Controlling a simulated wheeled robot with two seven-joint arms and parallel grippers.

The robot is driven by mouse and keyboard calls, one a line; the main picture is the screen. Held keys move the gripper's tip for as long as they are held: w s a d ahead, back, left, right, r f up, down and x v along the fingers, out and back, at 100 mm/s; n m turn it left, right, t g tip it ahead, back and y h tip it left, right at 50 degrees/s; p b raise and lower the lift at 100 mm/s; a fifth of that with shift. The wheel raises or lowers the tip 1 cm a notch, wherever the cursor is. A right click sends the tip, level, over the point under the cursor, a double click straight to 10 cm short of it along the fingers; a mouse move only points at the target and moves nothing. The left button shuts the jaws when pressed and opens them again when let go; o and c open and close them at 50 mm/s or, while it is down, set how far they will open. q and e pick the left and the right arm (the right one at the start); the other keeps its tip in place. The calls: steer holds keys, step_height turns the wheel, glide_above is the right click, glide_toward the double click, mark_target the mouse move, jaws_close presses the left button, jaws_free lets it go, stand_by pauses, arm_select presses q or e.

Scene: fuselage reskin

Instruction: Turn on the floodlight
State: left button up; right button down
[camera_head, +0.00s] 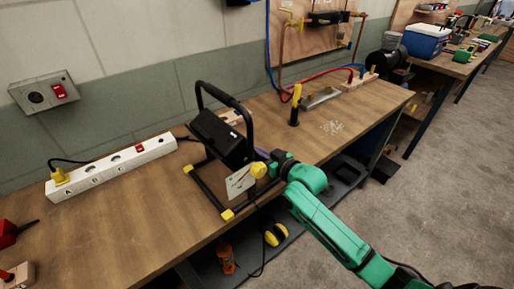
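The floodlight (222,137) stands on the wooden workbench, a black lamp on a black tubular frame with yellow feet. No glow shows on it; its front face is turned away. A pale label plate (240,181) and a yellow knob (258,170) are at its right side. My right gripper (266,160) is at the end of the green arm from the lower right, close beside the floodlight's right side. Its fingers are small and partly hidden, so contact and opening cannot be told. My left gripper is out of view.
A white power strip (113,167) with a red switch and a yellow plug (60,177) lies left of the floodlight. A wall box (45,93) has a red switch. A yellow-and-black tool (294,108) stands behind right.

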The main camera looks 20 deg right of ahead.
steer(key=r+p, duration=0.3)
steer(key=r, duration=0.1)
steer(key=shift+w+r+p, duration=0.1)
steer(key=shift+w+p, duration=0.2)
steer(key=shift+w, duration=0.05)
arm_select(q)
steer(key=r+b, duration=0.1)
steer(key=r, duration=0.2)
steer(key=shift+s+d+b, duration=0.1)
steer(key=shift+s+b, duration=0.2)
steer(key=shift+b, duration=0.1)
arm_select(e)
steer(key=r+v, duration=0.1)
steer(key=v, duration=0.9)
steer(key=shift+a+r, duration=0.25)
steer(key=shift+r, duration=0.15)
steer(key=shift+w, duration=0.1)
